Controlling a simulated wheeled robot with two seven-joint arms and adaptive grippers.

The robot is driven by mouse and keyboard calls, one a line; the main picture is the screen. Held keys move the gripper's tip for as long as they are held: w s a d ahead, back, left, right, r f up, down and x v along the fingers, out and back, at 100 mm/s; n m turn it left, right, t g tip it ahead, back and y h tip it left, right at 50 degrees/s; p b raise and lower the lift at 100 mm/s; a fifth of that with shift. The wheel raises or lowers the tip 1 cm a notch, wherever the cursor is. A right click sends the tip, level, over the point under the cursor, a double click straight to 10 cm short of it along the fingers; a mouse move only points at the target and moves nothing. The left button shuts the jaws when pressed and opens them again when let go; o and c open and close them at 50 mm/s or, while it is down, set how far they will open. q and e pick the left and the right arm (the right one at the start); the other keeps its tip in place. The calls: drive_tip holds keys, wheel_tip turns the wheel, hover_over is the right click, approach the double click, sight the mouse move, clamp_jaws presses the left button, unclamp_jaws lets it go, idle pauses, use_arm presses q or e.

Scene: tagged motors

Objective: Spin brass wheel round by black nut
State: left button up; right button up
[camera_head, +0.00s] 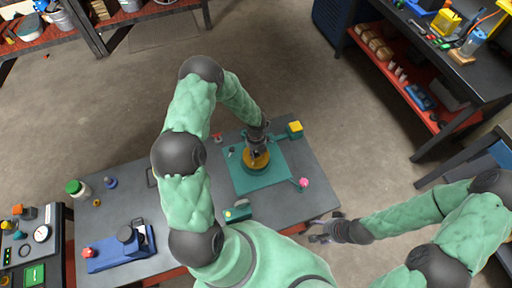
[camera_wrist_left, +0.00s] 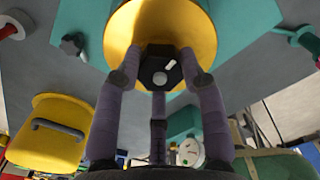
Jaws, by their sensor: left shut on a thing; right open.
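The brass wheel (camera_head: 248,166) lies on the teal plate (camera_head: 270,180) in the middle of the table in the head view. In the left wrist view the wheel (camera_wrist_left: 120,30) fills the top centre. The black nut (camera_wrist_left: 157,72) sits at the wheel's centre, with a white mark on one face. My left gripper (camera_head: 257,154) reaches down over the wheel. In the left wrist view its fingers (camera_wrist_left: 165,68) are closed around the nut. My right gripper (camera_head: 318,231) is open and empty, past the table's front right edge.
A teal block with a yellow top (camera_head: 295,129) stands behind the plate. A pink knob (camera_head: 304,182) is to its right. A small teal device (camera_head: 238,210) lies in front. A blue device (camera_head: 125,249) and a green-lidded jar (camera_head: 77,188) are at the left.

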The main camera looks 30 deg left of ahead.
use_arm(q)
drive_tip(key=shift+r+m+p, duration=0.15)
drive_tip(key=shift+m+p, duration=0.65)
drive_tip(key=shift+m, duration=0.4)
drive_tip(key=shift+m+p, duration=0.45)
drive_tip(key=shift+m, duration=0.55)
drive_tip(key=shift+f, duration=0.2)
drive_tip(key=o, duration=1.3)
drive_tip(key=shift+w, duration=0.1)
drive_tip(key=shift+c, duration=0.2)
